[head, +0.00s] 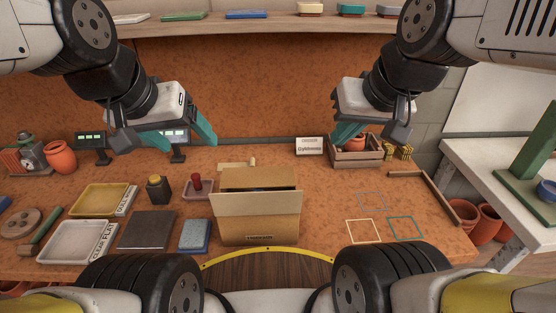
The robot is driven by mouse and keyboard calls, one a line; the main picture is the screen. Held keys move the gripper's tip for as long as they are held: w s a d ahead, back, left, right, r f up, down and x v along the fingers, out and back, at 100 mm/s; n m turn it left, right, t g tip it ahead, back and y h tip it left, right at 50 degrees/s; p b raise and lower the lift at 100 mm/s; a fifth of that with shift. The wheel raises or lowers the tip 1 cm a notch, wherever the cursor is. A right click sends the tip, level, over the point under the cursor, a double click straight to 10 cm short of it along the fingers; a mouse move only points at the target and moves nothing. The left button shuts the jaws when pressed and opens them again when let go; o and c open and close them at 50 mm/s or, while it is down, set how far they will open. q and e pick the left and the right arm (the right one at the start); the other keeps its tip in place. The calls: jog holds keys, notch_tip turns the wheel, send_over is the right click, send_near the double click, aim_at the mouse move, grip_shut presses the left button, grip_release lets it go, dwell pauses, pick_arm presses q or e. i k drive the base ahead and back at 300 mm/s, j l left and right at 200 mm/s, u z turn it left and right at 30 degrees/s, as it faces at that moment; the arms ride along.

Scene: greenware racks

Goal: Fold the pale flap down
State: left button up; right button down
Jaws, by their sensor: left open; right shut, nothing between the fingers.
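A brown cardboard box (258,228) stands at the middle of the table's front. Its pale flap (255,204) runs along the near side, wider than the box, tilted up and outward, not lying over the opening. A browner flap (258,177) stands up at the far side. Something dark bluish shows in the narrow gap between them; most of the inside is hidden. My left gripper (183,140) is open and empty, above and behind the box to the left. My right gripper (347,136) is shut and empty, above and behind it to the right. Neither touches the box.
Yellow (78,213) and white (45,257) trays, a dark slab (147,231) and a blue sponge-like block (195,236) lie left of the box. A wooden crate (357,163) stands behind right. Outlined squares (364,231) mark clear table at right.

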aim_at(287, 202)
jog(key=k+j, duration=0.75)
jog(key=j, duration=0.15)
jog(key=z, duration=0.05)
